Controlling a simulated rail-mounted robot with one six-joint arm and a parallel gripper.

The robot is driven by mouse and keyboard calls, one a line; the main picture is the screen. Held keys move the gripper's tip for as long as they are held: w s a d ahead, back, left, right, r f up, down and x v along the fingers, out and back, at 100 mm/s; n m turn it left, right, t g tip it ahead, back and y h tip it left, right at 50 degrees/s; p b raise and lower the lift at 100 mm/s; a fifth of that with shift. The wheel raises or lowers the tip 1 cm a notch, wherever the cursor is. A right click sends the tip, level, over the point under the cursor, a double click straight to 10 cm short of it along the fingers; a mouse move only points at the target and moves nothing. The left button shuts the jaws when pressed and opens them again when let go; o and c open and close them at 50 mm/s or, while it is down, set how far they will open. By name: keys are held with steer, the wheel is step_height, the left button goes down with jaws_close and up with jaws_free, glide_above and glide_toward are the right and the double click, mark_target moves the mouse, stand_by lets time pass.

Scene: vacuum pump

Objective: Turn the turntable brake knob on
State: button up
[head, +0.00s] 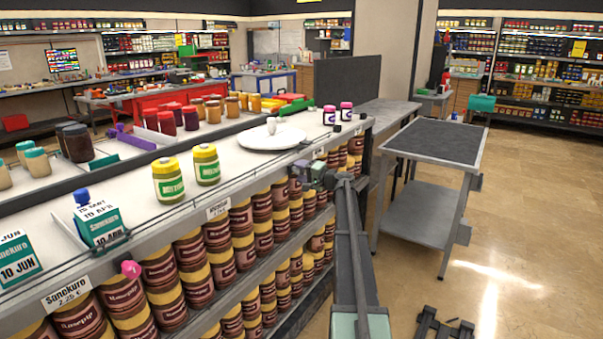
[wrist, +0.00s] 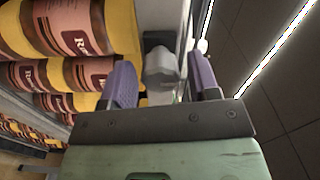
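A round white turntable (head: 262,142) lies on the counter in the head view, with a small pale object on top. My gripper (head: 306,170) is at the counter's front edge, just below and right of the turntable. In the wrist view its two purple fingers (wrist: 163,70) stand apart on either side of a pale grey knob (wrist: 160,66) with a dark mount behind it. A gap shows at each side of the knob, more clearly at the right. I cannot make out this knob, or its on or off setting, in the head view.
Brown jars with yellow lids (head: 190,248) fill the shelves below the counter, close beside my gripper. Two yellow-lidded jars (head: 206,164) stand left of the turntable. A pink knob (head: 131,269) sits on the front edge. A grey cart (head: 432,142) stands right, with open floor beyond.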

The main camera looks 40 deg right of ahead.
steer(key=shift+o, duration=0.2)
steer(key=v, duration=1)
steer(key=shift+s+d, duration=0.2)
steer(key=shift+s, duration=0.15)
steer(key=shift+a, duration=0.1)
